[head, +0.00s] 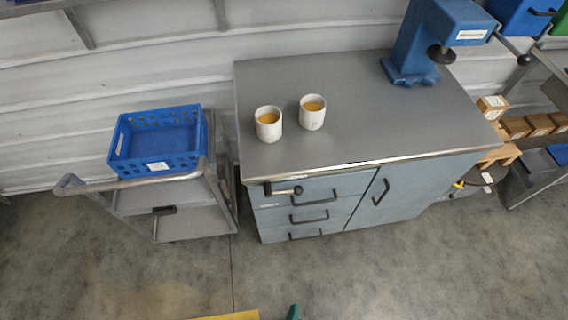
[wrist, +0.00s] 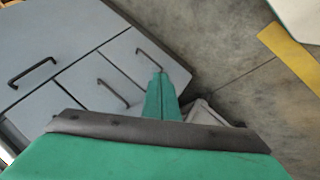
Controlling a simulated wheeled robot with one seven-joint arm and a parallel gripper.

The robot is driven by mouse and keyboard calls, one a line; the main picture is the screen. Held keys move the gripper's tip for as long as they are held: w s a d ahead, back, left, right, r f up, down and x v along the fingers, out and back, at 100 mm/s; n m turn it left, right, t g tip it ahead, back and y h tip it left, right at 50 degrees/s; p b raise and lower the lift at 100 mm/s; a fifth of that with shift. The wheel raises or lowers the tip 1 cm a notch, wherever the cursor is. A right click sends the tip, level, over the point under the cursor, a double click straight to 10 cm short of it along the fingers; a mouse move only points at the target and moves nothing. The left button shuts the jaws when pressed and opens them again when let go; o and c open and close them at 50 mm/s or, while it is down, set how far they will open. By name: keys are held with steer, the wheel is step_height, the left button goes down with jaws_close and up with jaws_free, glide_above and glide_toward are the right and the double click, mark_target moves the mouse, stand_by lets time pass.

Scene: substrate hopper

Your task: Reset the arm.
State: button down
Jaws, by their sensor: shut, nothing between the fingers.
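My gripper (wrist: 160,88) shows in the wrist view as a narrow green tip beyond a dark grey bar and a wide green body. Its fingers are together and nothing is held. It hangs clear of the grey-blue cabinet (wrist: 72,72), whose drawers and handles lie behind it. In the head view only a small green piece of my arm (head: 292,312) shows at the bottom edge, over the floor. The rest of the arm is out of that view.
Two white cups (head: 268,124) with orange-yellow contents stand on the workbench (head: 350,130). A blue press (head: 425,40) stands at its back right. A cart (head: 180,222) with a blue crate (head: 160,165) is at left. The floor (head: 330,275) in front is open.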

steer(key=a+r+m+t+y, duration=0.1)
steer(key=r+m+t, duration=0.2)
steer(key=r, duration=1.4)
steer(key=w+a+r+m+t+y, duration=0.1)
steer(key=a+r+m+t, duration=0.1)
steer(key=r, duration=1.5)
steer(key=shift+w+a+r+m+t, duration=0.2)
steer(key=shift+r+m+t, duration=0.3)
steer(key=shift+t, duration=0.7)
steer(key=shift+f, duration=0.15)
